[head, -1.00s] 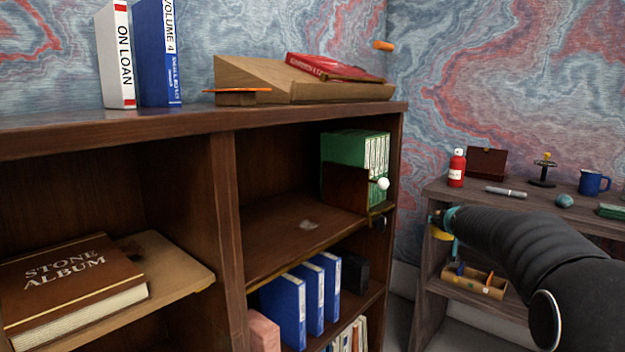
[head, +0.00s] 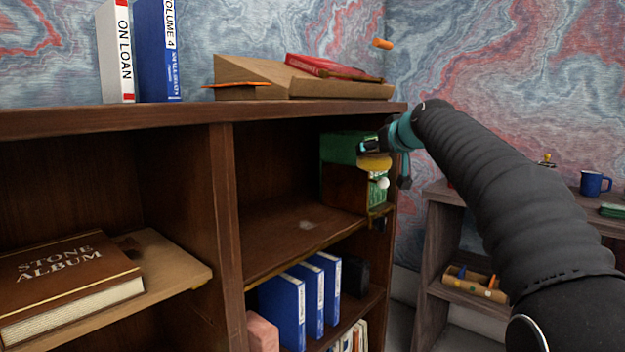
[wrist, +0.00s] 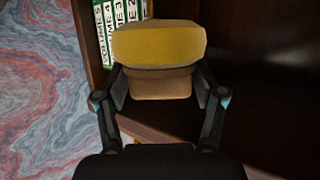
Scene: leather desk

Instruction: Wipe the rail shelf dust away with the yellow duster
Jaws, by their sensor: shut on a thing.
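My gripper (head: 368,146) is shut on the yellow duster (head: 375,161), at the right end of the bookcase in front of the green volumes. In the wrist view the duster (wrist: 158,46) has a yellow pad and a tan block between my fingers (wrist: 158,84). A pale grey dust patch (head: 308,225) lies on the rail shelf (head: 275,238), the middle right shelf with a thin brass-coloured front edge. The duster is above the shelf's level and apart from the dust.
Blue binders (head: 283,305) stand below. The bookcase's right side wall is close to my gripper. The shelf's left part is clear.

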